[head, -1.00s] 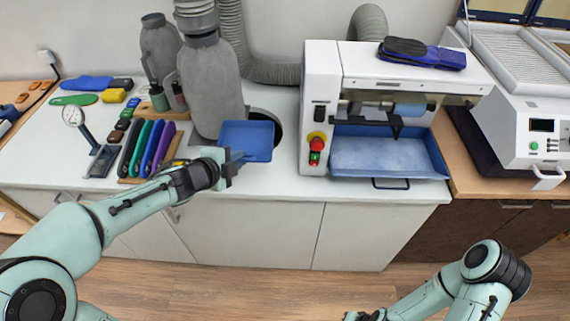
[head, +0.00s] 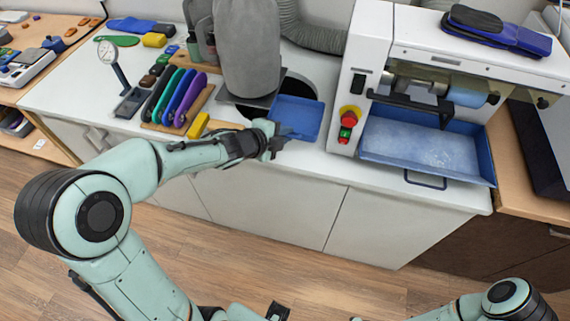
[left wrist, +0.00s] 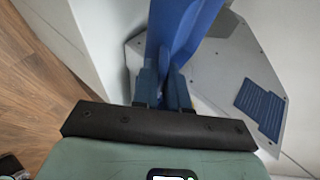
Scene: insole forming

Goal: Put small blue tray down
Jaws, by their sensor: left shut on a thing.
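The small blue tray (head: 298,116) is in the head view, near the front of the white counter and just left of the white machine. My left gripper (head: 273,142) is shut on its near left edge. In the left wrist view, the left gripper's fingers (left wrist: 163,82) pinch the blue tray (left wrist: 184,28), which rises from between them. I cannot tell whether the tray touches the counter.
The white machine (head: 400,62) holds a larger blue tray (head: 485,165) to the right. A dark round opening (head: 312,88) lies behind the small tray. A rack of coloured tools (head: 178,98) and a yellow block (head: 198,126) are left of it. A grey cylinder (head: 246,50) stands behind.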

